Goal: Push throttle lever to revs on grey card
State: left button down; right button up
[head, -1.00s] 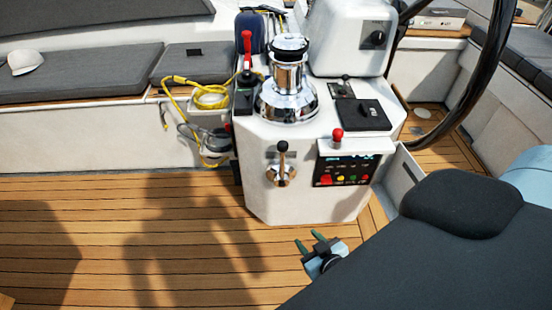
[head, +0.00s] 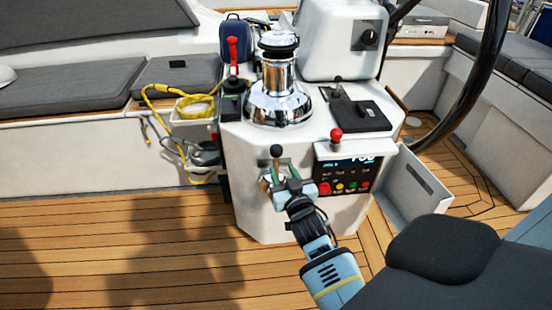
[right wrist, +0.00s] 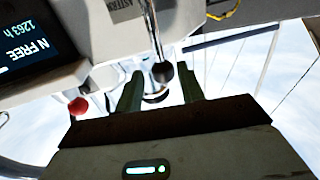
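The throttle lever, with a black ball knob (head: 277,151) and metal stem, stands on the front face of the white console. My right gripper (head: 281,178) is at the lever, its two green fingers spread. In the right wrist view the black knob (right wrist: 162,72) shows between the fingers (right wrist: 160,92), which are apart; I cannot tell whether either touches it. The engine panel display (head: 352,163) is partly hidden in the head view; the right wrist view shows "N FREE" and "1263 h" on the display (right wrist: 22,38). I cannot make out a grey card. My left gripper is not in view.
A red-knobbed lever (head: 336,135) stands just above the panel, right of my gripper. A chrome winch (head: 280,90) and a black cover (head: 362,116) are on the console top. Yellow rope (head: 190,105) hangs at the left. The teak floor (head: 120,235) is clear.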

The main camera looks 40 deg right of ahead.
aim_at(277, 160)
jog(key=shift+b+x, duration=0.45)
jog(key=shift+x, duration=3.05)
grip_shut()
